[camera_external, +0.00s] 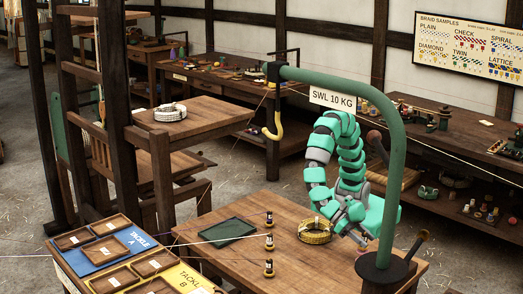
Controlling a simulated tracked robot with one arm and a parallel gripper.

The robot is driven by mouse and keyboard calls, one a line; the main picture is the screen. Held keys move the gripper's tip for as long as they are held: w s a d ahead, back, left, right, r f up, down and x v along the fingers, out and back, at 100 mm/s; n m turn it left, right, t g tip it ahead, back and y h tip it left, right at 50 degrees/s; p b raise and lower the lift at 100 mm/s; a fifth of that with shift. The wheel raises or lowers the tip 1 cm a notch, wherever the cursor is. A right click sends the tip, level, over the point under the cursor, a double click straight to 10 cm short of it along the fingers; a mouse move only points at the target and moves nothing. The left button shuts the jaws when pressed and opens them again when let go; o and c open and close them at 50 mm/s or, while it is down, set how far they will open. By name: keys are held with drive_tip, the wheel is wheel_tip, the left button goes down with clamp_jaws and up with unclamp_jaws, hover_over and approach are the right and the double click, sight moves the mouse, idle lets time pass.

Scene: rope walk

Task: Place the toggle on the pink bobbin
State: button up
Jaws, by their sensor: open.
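My teal and grey arm curves down over the front wooden table (225,262). My gripper (348,232) is low over its right part, just right of a yellow rope coil (315,236). It is open, small and partly merged with the arm behind it, and I see nothing in it. Several small dark bobbins stand in a row left of the coil: a back one (269,218), a middle one (270,242) and a front one (268,268). Their thread colours are too small to tell, and I cannot pick out a pink one. I cannot make out the toggle.
A dark green tray (228,231) lies left of the bobbins. A green davit post (394,170) with a yellow hook (274,128) rises at the right. Tackle trays (112,283) stand front left. Thin taut lines cross the scene. A white rope coil (170,112) lies on another table.

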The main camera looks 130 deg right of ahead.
drive_tip(key=p+v, duration=0.2)
drive_tip(key=v, duration=0.8)
drive_tip(key=shift+s+d, duration=0.1)
